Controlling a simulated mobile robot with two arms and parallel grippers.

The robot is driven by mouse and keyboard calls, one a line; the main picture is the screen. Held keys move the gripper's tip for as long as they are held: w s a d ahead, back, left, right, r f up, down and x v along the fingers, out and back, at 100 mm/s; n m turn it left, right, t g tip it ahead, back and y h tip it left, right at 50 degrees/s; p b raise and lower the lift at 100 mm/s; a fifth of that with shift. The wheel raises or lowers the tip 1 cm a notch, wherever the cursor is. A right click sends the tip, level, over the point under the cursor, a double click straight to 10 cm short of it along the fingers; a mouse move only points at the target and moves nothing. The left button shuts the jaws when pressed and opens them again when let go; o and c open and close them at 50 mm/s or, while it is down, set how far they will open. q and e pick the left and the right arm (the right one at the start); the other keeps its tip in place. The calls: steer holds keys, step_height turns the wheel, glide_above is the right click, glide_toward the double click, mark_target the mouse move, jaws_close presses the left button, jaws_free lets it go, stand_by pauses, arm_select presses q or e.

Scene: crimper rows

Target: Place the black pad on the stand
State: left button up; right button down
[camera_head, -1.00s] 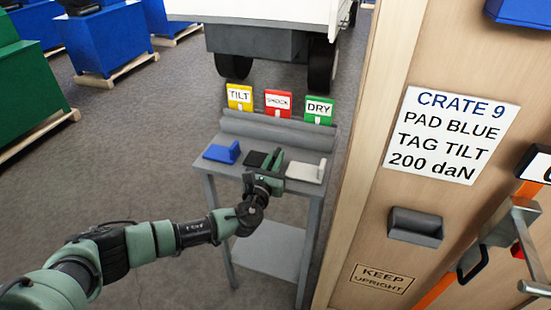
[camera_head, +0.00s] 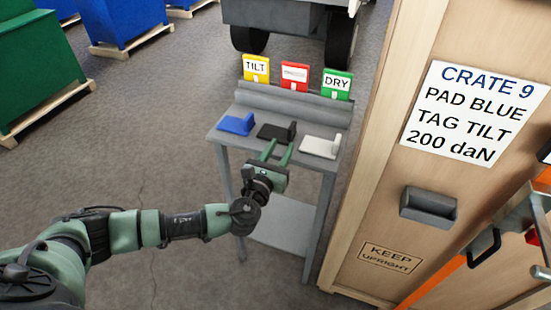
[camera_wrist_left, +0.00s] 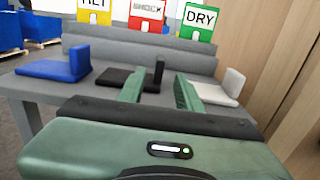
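The black pad (camera_head: 274,132) is an L-shaped piece lying on the grey stand (camera_head: 223,138), between a blue pad (camera_head: 236,124) and a white pad (camera_head: 320,147). My left gripper (camera_head: 279,150) is open and empty, just in front of the black pad. In the left wrist view, the black pad (camera_wrist_left: 118,79) shows beyond the fingers. Its upright plate (camera_wrist_left: 158,73) appears between the two fingertips (camera_wrist_left: 157,82), apart from both. The left finger hides part of the pad's base. My right gripper is not in view.
Yellow TILT (camera_head: 256,68), red (camera_head: 294,76) and green DRY (camera_head: 337,84) tags stand behind the pads. A wooden crate (camera_head: 380,235) with a CRATE 9 label (camera_head: 474,112) rises close on the right. Open floor (camera_head: 150,140) lies left.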

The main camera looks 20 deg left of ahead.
arm_select(q)
steer(key=s+a+f+n+g+y, duration=0.1)
steer(key=s+a+f+n+g, duration=0.15)
steer(key=f, duration=0.45)
steer(key=s+a+f+n+g, duration=0.1)
steer(key=f+n, duration=0.2)
steer(key=f, duration=0.3)
steer(key=s+a+f+n+g+y, duration=0.1)
steer(key=a+f+n+g, duration=0.15)
steer(key=f, duration=0.45)
steer(key=s+a+f+n+g, duration=0.1)
steer(key=s+f+n+g, duration=0.2)
steer(key=s+f+n, duration=0.55)
steer(key=s+a+f+n+g, duration=0.25)
steer(key=s+f, duration=0.35)
steer(key=f, duration=0.6)
steer(key=s+d+f+n+g, duration=0.1)
steer(key=s+f+n, duration=0.4)
steer(key=s, duration=0.6)
steer(key=s+d+f+n+g+h, duration=0.1)
steer(key=s+f+n, duration=0.4)
steer(key=s, duration=0.7)
steer(key=s+d+f+n+g, duration=0.3)
steer(key=s+f+n, duration=0.1)
steer(key=s, duration=0.8)
steer(key=shift+s+d+f+n, duration=0.15)
steer(key=shift+s+f+n, duration=0.1)
steer(key=shift+f+n, duration=0.2)
steer(key=shift+w+g, duration=0.1)
steer(key=shift+g, duration=0.15)
